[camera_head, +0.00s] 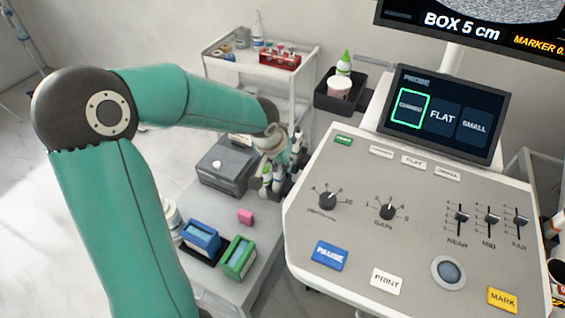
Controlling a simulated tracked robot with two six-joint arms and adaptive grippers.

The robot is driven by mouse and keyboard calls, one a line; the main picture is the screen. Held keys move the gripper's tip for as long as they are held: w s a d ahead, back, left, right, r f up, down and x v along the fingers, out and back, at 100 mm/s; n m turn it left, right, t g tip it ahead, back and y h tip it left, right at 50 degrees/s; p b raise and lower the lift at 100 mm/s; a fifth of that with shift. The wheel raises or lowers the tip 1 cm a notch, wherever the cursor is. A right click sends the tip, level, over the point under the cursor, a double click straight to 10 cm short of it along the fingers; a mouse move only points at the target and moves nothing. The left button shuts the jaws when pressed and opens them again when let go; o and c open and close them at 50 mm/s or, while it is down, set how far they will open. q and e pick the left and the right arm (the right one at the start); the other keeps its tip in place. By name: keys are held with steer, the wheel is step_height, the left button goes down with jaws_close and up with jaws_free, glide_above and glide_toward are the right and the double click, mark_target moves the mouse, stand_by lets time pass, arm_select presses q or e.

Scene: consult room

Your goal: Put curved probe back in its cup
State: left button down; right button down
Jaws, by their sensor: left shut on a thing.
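My left gripper (274,180) is at the left side of the grey ultrasound console (340,235), above the grey side table. It is shut on a small, pale thing that is largely hidden by the fingers. It fits the curved probe, but its shape is too small to make out. I cannot tell the probe's cup apart in this view; the arm and the console edge cover that area. The console's small screen (442,114) shows the curved option outlined in green. My right gripper is not in view.
Behind stand a white trolley (222,68) with a red rack (280,60) and a black bin (325,98) holding bottles.

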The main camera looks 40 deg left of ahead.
arm_select(q)
steer(key=c, duration=0.9)
jaws_free()
